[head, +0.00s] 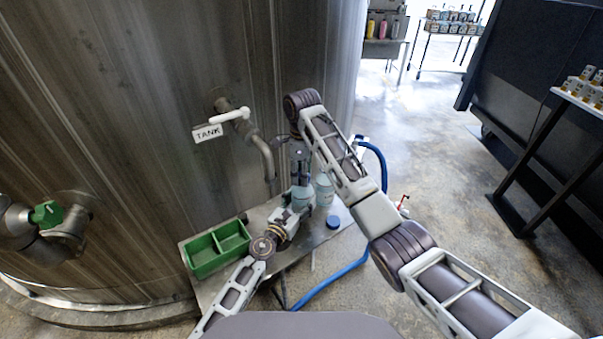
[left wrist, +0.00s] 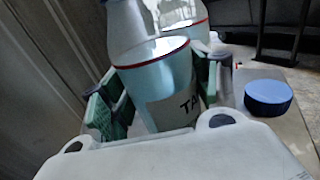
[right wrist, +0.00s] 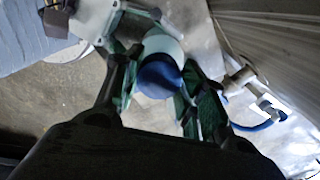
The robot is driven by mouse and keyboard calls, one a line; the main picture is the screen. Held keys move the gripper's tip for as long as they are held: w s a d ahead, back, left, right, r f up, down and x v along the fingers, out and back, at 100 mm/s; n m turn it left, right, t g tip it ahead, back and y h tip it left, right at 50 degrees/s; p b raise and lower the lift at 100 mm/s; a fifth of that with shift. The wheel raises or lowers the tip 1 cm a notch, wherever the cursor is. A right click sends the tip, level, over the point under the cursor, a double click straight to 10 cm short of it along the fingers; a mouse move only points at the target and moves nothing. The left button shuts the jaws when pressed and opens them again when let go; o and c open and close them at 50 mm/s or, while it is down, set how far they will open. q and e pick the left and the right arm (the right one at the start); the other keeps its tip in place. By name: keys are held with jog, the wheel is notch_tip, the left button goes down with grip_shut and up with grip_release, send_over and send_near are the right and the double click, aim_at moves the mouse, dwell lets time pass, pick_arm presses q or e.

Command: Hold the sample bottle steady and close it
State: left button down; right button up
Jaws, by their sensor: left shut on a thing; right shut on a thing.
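The sample bottle (head: 302,194) is clear with pale blue liquid and stands upright on the metal bench. In the left wrist view the bottle (left wrist: 165,80) has a red line and a label starting "TA". My left gripper (head: 297,205) is shut around its body, with green-padded fingers (left wrist: 155,95) on both sides. My right gripper (head: 299,168) points down from above. In the right wrist view its fingers (right wrist: 158,80) hold a blue cap (right wrist: 158,77) in line with the bottle's top. Whether the cap touches the neck cannot be told.
A second bottle (head: 324,188) stands close to the right of the held one. Another blue cap (head: 333,222) lies on the bench. A green divided tray (head: 215,262) sits at the left. The tank tap (head: 262,150) and blue hose (head: 345,272) are nearby.

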jog(key=o, duration=0.7)
jog(key=shift+r, duration=0.25)
jog(key=shift+r, duration=5.75)
pick_arm(q)
jog(key=shift+c, duration=1.5)
grip_release()
jog(key=shift+s+a, duration=0.1)
